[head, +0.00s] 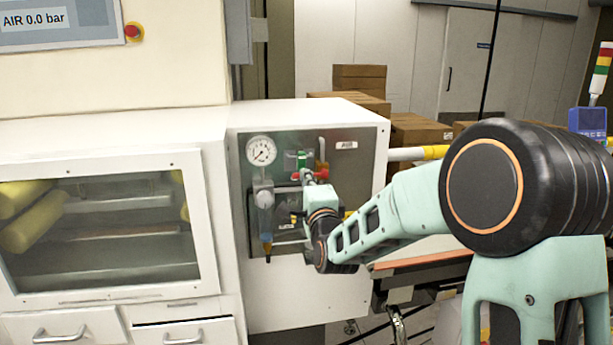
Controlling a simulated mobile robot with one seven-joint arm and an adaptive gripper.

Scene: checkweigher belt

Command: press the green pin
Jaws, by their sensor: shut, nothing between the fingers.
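A small green part (302,160), which looks like the green pin, shows on the grey air panel (358,170) on the front of the white cabinet. My gripper (306,176) is shut and empty, pointing at the panel just below the green part. From this view I cannot tell whether the fingertips touch it. My wrist and forearm hide part of the panel's lower right. A red part (322,174) sits right beside the gripper tip.
A round pressure gauge (261,150) and a filter bowl (265,222) are left of my gripper. A display (36,22) reads AIR 0.0 bar, with a red button (132,31) beside it. Cardboard boxes (415,130) stand behind. A conveyor (425,252) is at right.

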